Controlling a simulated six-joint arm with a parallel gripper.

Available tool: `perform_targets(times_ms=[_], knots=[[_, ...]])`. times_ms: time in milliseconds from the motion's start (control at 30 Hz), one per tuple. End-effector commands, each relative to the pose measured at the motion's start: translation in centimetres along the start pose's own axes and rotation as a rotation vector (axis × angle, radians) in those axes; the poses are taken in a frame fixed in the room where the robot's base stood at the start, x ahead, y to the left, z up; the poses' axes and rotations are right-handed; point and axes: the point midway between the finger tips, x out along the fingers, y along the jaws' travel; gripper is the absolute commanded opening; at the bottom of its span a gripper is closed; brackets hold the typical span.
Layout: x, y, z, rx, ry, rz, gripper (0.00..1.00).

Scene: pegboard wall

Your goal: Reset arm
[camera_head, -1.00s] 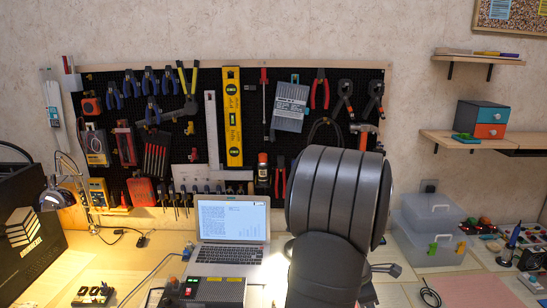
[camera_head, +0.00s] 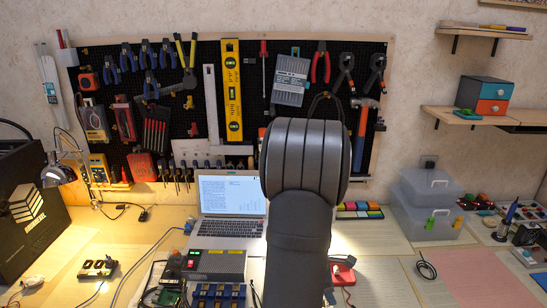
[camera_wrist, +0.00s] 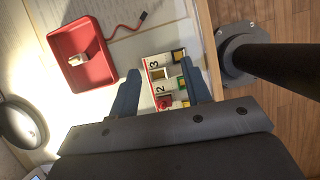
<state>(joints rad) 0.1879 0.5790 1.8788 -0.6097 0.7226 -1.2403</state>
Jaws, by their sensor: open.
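My dark grey arm link (camera_head: 305,165) stands in the lower middle of the head view and hides my gripper there. In the wrist view my gripper (camera_wrist: 161,66) shows two blue fingers spread apart. A white block with numbers and small coloured squares (camera_wrist: 160,84) shows between and beyond the fingers. I cannot tell how far below them it lies. A red tray (camera_wrist: 82,62) with a small pale piece in it lies left of the fingers, with a red cable beside it.
An open laptop (camera_head: 230,210) stands left of my arm, with a grey box (camera_head: 215,265) in front. Clear stacked boxes (camera_head: 432,205) stand at right. Tools hang on the black pegboard (camera_head: 190,80) behind. A dark round post (camera_wrist: 240,55) stands right of the fingers.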

Motion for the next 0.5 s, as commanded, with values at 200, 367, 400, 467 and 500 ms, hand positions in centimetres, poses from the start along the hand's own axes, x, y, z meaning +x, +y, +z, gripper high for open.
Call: perform_targets(times_ms=[200,367,400,467,500], knots=[[1.2,1.4,-2.0,-0.002,0.0,-0.002,0.44],[1.9,1.5,-2.3,-0.001,-0.001,-0.001,0.44],[1.9,1.5,-2.4,-0.001,-0.001,-0.001,0.44],[2.0,1.5,-2.4,-0.001,-0.001,0.0,0.44],[2.0,1.5,-2.4,-0.001,-0.001,0.0,0.44]])
